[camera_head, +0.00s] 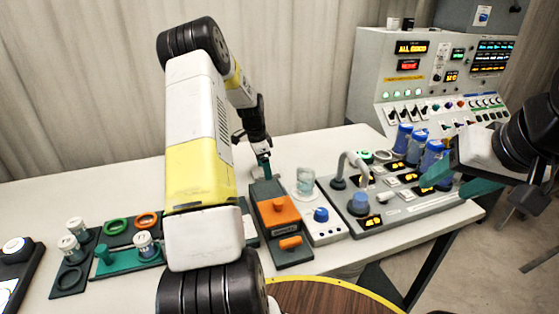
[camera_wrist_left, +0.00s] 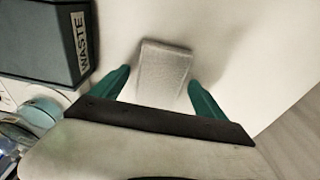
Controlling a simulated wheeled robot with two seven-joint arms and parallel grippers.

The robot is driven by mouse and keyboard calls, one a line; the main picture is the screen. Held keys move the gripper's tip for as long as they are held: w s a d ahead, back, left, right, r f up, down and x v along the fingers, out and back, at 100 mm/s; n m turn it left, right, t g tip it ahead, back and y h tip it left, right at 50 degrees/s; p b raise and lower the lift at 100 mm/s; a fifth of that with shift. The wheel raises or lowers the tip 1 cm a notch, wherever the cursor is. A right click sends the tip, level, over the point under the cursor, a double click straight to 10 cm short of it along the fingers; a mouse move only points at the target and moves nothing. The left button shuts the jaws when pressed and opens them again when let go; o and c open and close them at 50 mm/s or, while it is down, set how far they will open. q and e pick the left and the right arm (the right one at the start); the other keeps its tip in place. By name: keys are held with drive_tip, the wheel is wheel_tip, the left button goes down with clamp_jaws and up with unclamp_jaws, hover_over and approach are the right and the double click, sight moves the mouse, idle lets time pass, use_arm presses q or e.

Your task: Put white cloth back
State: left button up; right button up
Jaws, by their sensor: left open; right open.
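The white cloth (camera_wrist_left: 164,72) is a small pale rectangular pad on the white tabletop. In the left wrist view it lies between the two green fingers of my left gripper (camera_wrist_left: 158,80), with a gap on each side. My left gripper is open. In the head view my left gripper (camera_head: 264,162) points down at the far part of the table, and I cannot make out the cloth there. My right gripper (camera_head: 458,181) is open, with green fingers, above the right end of the table near the control panel, with nothing seen between its fingers.
A dark box labelled WASTE (camera_wrist_left: 45,40) stands left of the cloth in the left wrist view. Vials in holders (camera_head: 68,277) stand at left.

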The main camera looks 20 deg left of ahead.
sight(260, 172)
use_arm(q)
drive_tip(key=s+d+r+n+t, duration=0.1)
drive_tip(key=s+d+r, duration=0.15)
drive_tip(key=r, duration=0.75)
drive_tip(key=s+d+r+n, duration=0.1)
drive_tip(key=s+r, duration=0.2)
drive_tip(key=r, duration=0.7)
drive_tip(key=s+d+r+n+t, duration=0.2)
drive_tip(key=s+d+r+n, duration=0.1)
drive_tip(key=s+d+r, duration=0.5)
drive_tip(key=s+d+n+t, duration=0.1)
drive_tip(key=s+d+n, duration=0.1)
drive_tip(key=s, duration=0.7)
drive_tip(key=s+d+n+t, duration=0.1)
drive_tip(key=s+d+n, duration=0.2)
drive_tip(key=s, duration=0.6)
drive_tip(key=shift+s+d+h, duration=0.15)
drive_tip(key=shift+d+h, duration=0.25)
drive_tip(key=shift+d, duration=0.05)
